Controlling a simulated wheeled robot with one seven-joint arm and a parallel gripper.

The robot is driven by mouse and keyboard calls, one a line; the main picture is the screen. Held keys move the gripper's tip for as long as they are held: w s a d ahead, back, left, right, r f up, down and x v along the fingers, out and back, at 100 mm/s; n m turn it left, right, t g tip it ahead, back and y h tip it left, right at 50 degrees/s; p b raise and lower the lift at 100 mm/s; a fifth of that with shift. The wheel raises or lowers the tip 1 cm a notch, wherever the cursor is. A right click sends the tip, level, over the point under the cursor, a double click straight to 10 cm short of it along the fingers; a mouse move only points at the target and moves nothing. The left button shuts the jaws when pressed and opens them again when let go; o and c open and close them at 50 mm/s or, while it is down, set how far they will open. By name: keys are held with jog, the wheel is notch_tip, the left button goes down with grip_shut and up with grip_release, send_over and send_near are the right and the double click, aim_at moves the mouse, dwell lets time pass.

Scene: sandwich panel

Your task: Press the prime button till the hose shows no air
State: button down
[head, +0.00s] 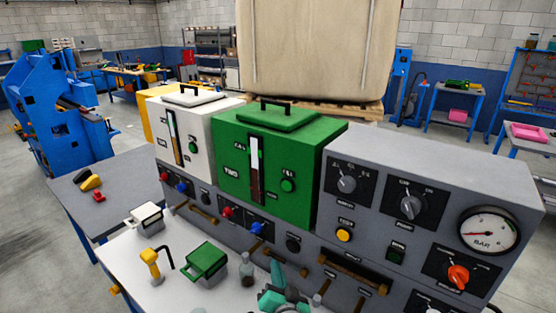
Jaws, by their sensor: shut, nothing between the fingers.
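The prime button cannot be picked out by its lettering, which is too small to read. A vertical clear strip (254,170) on the green unit is pale above and brown below; the white unit has a similar strip (175,138). I cannot tell whether either is the hose. My gripper (279,284), teal and dark, seems to show in part at the bottom edge, apart from the buttons, shut and empty.
The grey panel (460,185) carries knobs, a pressure gauge (489,230) and an orange knob (458,276). On the pale bench (165,285) stand a green box (206,260), a white box (147,219), a yellow tool (150,262) and a bottle (247,270).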

aim_at(292, 247)
dwell(0.8)
jog(key=shift+s+a, duration=0.6)
jog(key=shift+s, duration=0.2)
jog(key=shift+s+a, duration=0.55)
jog(key=shift+s, duration=0.25)
jog(key=shift+w+d, duration=0.1)
jog(key=shift+w, duration=0.05)
jog(key=w+d, duration=0.5)
jog(key=w, duration=0.2)
jog(key=shift+w+d, duration=0.1)
jog(key=shift+d, duration=0.05)
dwell(1.5)
jog(key=shift+w+d, duration=0.15)
jog(key=shift+w, duration=0.05)
